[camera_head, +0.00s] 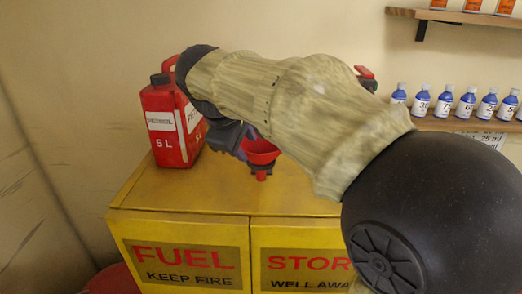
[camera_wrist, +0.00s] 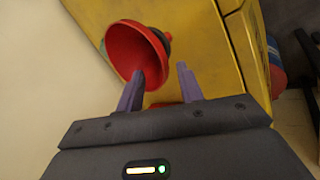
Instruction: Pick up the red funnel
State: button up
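The red funnel (camera_head: 262,152) stands on top of the yellow fuel cabinet, with its wide mouth up and a dark lower part below. My arm hides some of it in the head view. In the wrist view the funnel (camera_wrist: 127,45) is ahead and left of centre. My gripper (camera_wrist: 161,70) has its two purple fingers apart with nothing held between them. The left fingertip overlaps the funnel's near rim; the right one is to the right of the rim. I cannot tell whether either touches it. In the head view my gripper (camera_head: 244,143) is at the funnel's left side.
A red petrol can (camera_head: 170,135) stands left of my gripper on the yellow cabinet (camera_head: 190,195). A red object (camera_head: 365,73) shows partly behind my arm. A wall shelf (camera_head: 450,125) with several blue bottles is at the right. The cabinet's front left top is clear.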

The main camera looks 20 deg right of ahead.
aim_at(247, 152)
jog(key=x, duration=0.2)
jog(key=p+x, duration=0.1)
jog(key=x, duration=0.1)
jog(key=shift+w+a+f, duration=0.1)
jog(key=shift+f, duration=0.35)
grip_shut()
